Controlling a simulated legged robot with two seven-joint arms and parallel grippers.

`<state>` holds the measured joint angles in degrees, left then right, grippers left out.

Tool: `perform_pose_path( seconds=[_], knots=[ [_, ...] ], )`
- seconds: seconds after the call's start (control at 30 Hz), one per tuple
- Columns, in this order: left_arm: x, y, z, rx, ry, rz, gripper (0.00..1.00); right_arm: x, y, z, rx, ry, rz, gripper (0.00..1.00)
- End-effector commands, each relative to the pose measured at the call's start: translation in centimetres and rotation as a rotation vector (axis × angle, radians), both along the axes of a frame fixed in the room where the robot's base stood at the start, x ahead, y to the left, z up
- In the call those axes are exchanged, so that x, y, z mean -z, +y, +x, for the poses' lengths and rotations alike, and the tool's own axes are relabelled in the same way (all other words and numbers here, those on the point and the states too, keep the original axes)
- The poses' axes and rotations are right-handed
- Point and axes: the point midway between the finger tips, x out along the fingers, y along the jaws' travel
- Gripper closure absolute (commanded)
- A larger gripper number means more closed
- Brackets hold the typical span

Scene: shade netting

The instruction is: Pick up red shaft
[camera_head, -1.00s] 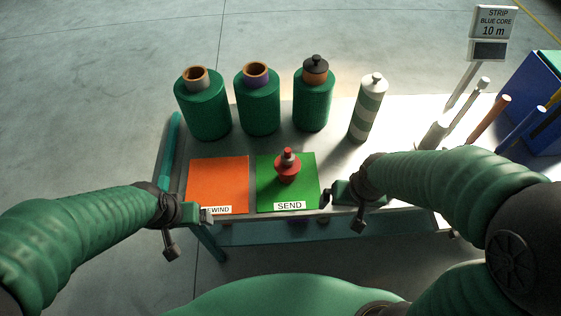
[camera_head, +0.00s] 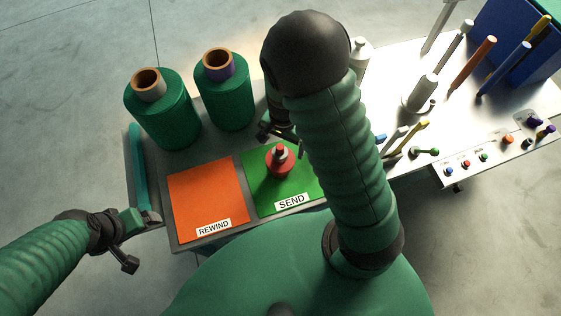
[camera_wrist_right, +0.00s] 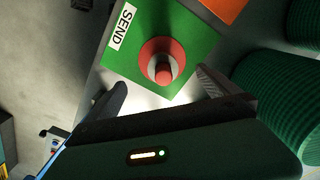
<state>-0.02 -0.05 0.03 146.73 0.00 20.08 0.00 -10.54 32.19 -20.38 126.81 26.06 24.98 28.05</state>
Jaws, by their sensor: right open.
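A red stepped piece (camera_head: 279,163) with a grey band and a red top stands on the green SEND pad (camera_head: 254,203). It also shows in the right wrist view (camera_wrist_right: 163,72), seen from above, just beyond the fingertips. My right gripper (camera_head: 282,142) is open and empty, behind the red piece and close to it. In the right wrist view its two fingers (camera_wrist_right: 163,92) are spread to either side below the piece, apart from it. My left gripper (camera_head: 152,220) is off the table's left front corner, away from the piece; its jaws are too small to read.
An orange REWIND pad (camera_head: 206,196) lies left of the green one. Green rolls (camera_head: 161,115) stand behind; my right arm hides part of that row. At the right are upright rods, including a brown-orange one (camera_head: 473,63), and a panel of coloured knobs (camera_head: 490,155).

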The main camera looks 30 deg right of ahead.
Motion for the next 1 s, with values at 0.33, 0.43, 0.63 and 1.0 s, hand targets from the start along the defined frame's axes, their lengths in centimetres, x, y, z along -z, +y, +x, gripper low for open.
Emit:
perform_pose_path(
  seconds=[0.33, 0.43, 0.63, 1.0],
  knots=[
    [0.8, 0.0, 0.1, -0.001, -0.001, 0.000, 0.12, 5.3, 0.1, -0.3, 0.000, 0.001, 0.000, 0.00],
    [0.9, 0.0, 0.1, -0.001, -0.001, 0.000, 0.12, 7.3, 0.0, -0.5, 0.001, 0.003, 0.001, 0.00],
    [1.0, 0.0, 0.0, -0.001, 0.000, 0.000, 0.12, 8.9, 0.0, -0.2, -0.001, -0.001, 0.001, 0.00],
    [1.1, 0.0, 0.0, -0.001, 0.000, 0.000, 0.12, 8.9, 0.1, -0.2, -0.002, 0.001, -0.001, 0.30]
  ],
)
